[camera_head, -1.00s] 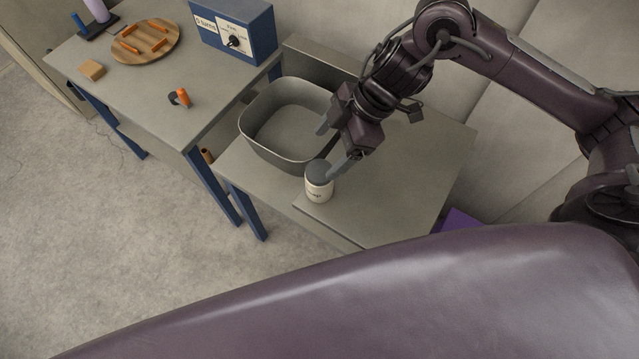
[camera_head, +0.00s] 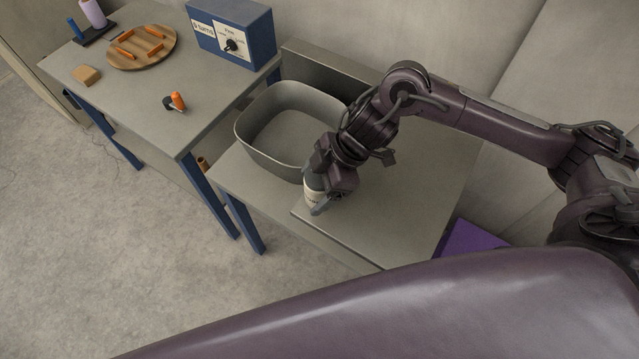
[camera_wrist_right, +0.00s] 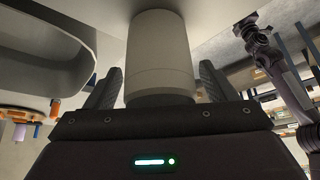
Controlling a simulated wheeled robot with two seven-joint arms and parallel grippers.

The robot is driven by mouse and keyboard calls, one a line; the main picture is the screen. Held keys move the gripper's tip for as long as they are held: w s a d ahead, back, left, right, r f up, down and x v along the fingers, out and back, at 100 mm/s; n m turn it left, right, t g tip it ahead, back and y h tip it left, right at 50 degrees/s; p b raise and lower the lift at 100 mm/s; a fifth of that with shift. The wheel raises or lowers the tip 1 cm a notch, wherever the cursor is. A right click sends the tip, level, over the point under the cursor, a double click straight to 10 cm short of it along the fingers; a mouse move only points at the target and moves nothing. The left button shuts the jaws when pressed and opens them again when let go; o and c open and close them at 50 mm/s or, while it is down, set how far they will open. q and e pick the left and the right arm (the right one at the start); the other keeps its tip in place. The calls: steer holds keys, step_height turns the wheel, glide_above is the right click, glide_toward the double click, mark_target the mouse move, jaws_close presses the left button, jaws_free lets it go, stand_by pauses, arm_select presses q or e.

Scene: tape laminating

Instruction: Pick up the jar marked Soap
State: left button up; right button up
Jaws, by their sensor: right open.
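The jar (camera_head: 310,193) is white with dark lettering, too small and partly covered to read now. It stands upright near the front left edge of the low table (camera_head: 420,190). My right gripper (camera_head: 318,190) is lowered over it, with its fingers open on either side. In the right wrist view the pale jar (camera_wrist_right: 158,55) sits between the two dark fingers (camera_wrist_right: 158,85), with a visible gap on each side. No lettering shows on the jar there.
A grey bin (camera_head: 255,150) stands just left of the gripper on the low table. A higher table (camera_head: 130,105) to the left holds a blue box (camera_head: 235,35), a round wooden board (camera_head: 142,48) and small parts. The low table's right side is clear.

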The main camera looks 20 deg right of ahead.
steer(key=shift+f, duration=0.1)
steer(key=shift+c, duration=0.4)
steer(key=c, duration=1.1)
steer(key=shift+c, duration=0.2)
